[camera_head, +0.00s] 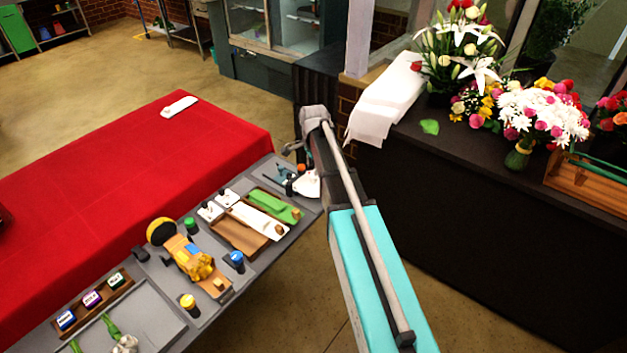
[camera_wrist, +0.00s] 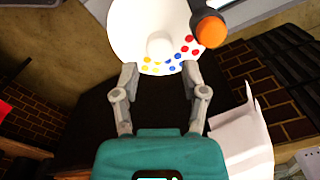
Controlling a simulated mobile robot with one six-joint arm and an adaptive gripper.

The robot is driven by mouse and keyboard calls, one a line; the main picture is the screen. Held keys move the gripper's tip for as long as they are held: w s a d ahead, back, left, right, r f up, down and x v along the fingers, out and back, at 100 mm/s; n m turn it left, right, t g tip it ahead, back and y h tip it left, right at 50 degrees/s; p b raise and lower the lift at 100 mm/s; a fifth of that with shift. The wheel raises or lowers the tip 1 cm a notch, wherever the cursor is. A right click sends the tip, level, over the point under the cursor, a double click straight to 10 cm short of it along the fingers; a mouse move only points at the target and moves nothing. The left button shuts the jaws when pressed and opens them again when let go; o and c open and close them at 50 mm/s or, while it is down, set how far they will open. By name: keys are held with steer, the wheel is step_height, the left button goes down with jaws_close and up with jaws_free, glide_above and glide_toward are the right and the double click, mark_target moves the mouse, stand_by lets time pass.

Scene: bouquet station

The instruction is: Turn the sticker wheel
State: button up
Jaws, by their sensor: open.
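The sticker wheel (camera_wrist: 125,30) is a white disc with a raised white hub and red, yellow and blue dots, at the top of the wrist view. A black piece with an orange end (camera_wrist: 209,30) overlaps its right side. My gripper (camera_wrist: 161,70) is open, with nothing between its fingers. Its fingertips are at the wheel's lower edge in the picture; I cannot tell whether they touch it. In the head view a white part, likely the wheel (camera_head: 307,184), shows at the grey bench's far end, partly hidden by my arm.
The grey bench (camera_head: 160,268) holds a wooden tray (camera_head: 238,236), a yellow tool (camera_head: 190,257) and several coloured-top posts. A red-covered table (camera_head: 120,180) adjoins it. A dark counter (camera_head: 480,170) with flowers and white paper (camera_head: 385,98) stands right, across open floor.

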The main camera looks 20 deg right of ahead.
mark_target(313, 176)
steer(key=shift+f+b, duration=1.8)
steer(key=shift+f, duration=0.3)
steer(key=shift+c, duration=0.2)
jaws_close()
